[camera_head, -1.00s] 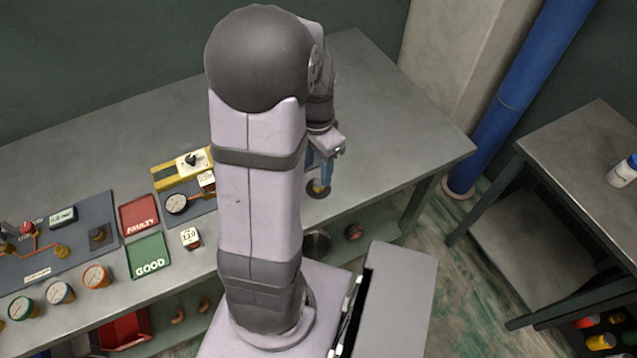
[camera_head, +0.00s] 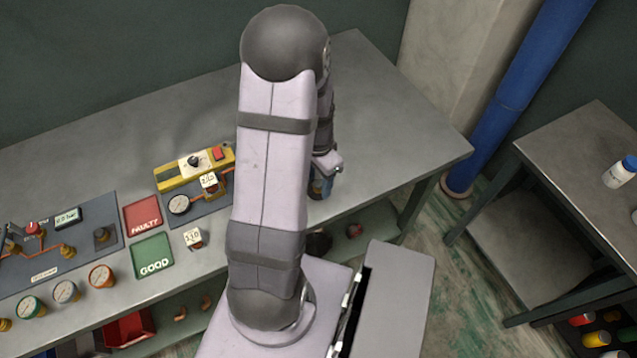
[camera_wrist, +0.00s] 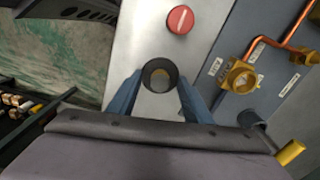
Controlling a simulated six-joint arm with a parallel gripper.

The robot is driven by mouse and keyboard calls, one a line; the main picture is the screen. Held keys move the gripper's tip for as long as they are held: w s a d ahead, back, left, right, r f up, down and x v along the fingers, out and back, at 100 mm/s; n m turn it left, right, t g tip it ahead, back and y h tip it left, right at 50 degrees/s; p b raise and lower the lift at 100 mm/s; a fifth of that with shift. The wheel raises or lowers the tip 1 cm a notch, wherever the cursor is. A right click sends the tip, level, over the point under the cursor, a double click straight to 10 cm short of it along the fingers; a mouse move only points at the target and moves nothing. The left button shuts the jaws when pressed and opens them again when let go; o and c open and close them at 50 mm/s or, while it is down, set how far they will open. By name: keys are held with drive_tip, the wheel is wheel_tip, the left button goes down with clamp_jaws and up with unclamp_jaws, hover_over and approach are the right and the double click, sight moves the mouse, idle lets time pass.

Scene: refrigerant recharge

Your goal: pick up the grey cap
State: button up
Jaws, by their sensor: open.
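The grey cap (camera_wrist: 160,68) shows in the wrist view as a dark round cup with a paler centre, on the bare grey bench top. My gripper (camera_wrist: 161,84) has its two blue fingers spread, one on each side of the cap. The fingers look open, and I cannot tell whether either touches it. In the head view my gripper (camera_head: 320,187) is low at the front edge of the bench, partly behind my arm. The cap cannot be made out there.
A red disc with a pale bar (camera_wrist: 180,19) lies beyond the cap. A grey panel with brass fittings (camera_wrist: 243,74) and copper pipe is close on the right. The bench (camera_head: 400,130) is clear to the right of my arm in the head view.

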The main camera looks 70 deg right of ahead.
drive_tip(key=shift+c, duration=0.3)
drive_tip(key=c, duration=1)
drive_tip(key=shift+c, duration=0.2)
